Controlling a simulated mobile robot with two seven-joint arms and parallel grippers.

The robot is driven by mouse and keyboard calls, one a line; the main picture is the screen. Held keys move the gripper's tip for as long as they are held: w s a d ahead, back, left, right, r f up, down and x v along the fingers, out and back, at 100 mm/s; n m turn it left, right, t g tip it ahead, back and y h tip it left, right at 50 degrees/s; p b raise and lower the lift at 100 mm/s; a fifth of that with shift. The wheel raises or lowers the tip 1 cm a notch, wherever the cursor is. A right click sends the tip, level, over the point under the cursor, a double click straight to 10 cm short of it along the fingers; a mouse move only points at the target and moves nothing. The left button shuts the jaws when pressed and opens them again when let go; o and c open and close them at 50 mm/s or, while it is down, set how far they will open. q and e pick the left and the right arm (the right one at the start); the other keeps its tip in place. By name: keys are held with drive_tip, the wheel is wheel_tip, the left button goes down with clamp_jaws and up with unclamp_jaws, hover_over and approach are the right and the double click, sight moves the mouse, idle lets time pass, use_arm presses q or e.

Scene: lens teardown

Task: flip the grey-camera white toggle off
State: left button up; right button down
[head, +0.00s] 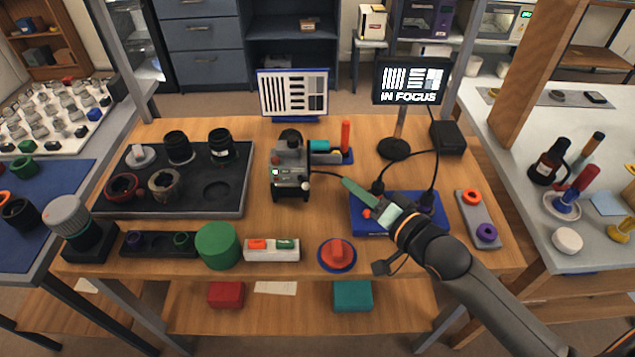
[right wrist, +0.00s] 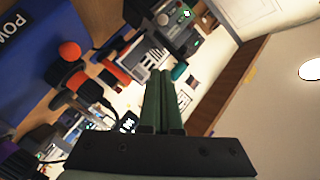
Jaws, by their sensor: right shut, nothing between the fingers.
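The grey camera (head: 290,168) stands upright on the wooden table, left of my right gripper. A small green light shows on its front. A small pale spot near its lower right front may be the white toggle (head: 306,185); its position cannot be read. In the right wrist view a grey body with a green light, seemingly the camera (right wrist: 178,30), is beyond the fingertips at the top. My right gripper (head: 346,183) is shut and empty; its green fingers (right wrist: 161,74) are together, pointing toward the camera and apart from it. My left gripper is not in view.
A blue power box (head: 378,222) with dark plugs and cables lies under my right gripper; it also shows in the wrist view (right wrist: 35,45). A monitor (head: 411,84) reads "IN FOCUS". A dark lens tray (head: 230,205) is left of the camera. A red-topped blue disc (head: 337,268) sits in front.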

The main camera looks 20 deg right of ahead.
sight(307, 175)
drive_tip(key=w+a+f, duration=0.1)
drive_tip(key=w, duration=0.1)
drive_tip(key=w+a+f, duration=0.1)
drive_tip(key=w+a, duration=0.1)
drive_tip(key=w+a+f, duration=0.1)
drive_tip(key=w, duration=0.1)
drive_tip(key=shift+w+a, duration=0.15)
drive_tip(key=shift+w, duration=0.05)
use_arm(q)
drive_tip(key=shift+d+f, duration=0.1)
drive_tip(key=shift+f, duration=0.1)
use_arm(e)
drive_tip(key=shift+s+a+f, duration=0.1)
drive_tip(key=shift+a+f, duration=0.25)
drive_tip(key=shift+a, duration=0.25)
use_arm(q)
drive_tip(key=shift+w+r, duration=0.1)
